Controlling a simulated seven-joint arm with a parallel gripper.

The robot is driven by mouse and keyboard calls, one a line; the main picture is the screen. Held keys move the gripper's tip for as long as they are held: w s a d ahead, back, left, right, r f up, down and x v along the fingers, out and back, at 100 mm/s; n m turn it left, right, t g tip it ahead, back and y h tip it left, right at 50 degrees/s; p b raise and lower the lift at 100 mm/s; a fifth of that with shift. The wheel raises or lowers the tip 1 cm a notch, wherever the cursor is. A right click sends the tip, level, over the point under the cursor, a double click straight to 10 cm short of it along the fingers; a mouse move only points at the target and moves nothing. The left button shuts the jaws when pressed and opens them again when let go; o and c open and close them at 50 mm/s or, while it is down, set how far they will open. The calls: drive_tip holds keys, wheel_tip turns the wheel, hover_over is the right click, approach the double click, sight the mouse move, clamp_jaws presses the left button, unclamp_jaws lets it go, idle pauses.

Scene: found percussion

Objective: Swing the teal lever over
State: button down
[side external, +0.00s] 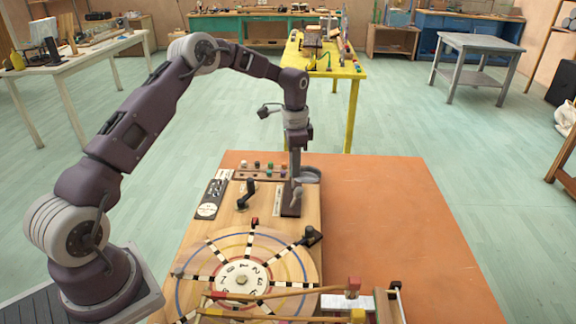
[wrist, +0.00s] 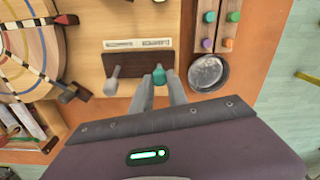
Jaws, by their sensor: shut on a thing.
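The teal lever (wrist: 158,74) shows in the wrist view as a small teal knob between my fingertips, at the right end of a dark brown base block (wrist: 135,58). My gripper (wrist: 160,84) is shut on it, one finger on each side. A grey lever (wrist: 113,80) stands at the other end of the same block, clear of my fingers. In the side external view my gripper (side external: 296,180) points down at the brown block (side external: 291,206); the teal knob is not clearly seen there.
A round metal pan (wrist: 208,72) lies right of my gripper in the wrist view, with rails of coloured knobs (wrist: 209,18) near it. A wheel with striped spokes (side external: 212,281) and a black-handled lever (side external: 246,192) are close by. The orange table's right side (side external: 390,210) is bare.

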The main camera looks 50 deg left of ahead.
drive_tip(key=shift+w+d+f+g+y, duration=0.15)
drive_tip(key=shift+w+d+g+y, duration=0.3)
drive_tip(key=shift+g+y, duration=0.2)
drive_tip(key=shift+w+d+f+g+y, duration=0.15)
drive_tip(key=shift+w+d+g+y, duration=0.3)
drive_tip(key=shift+g+y, duration=0.15)
drive_tip(key=shift+d, duration=0.1)
drive_tip(key=c, duration=1.3)
unclamp_jaws()
drive_tip(key=shift+f, duration=0.1)
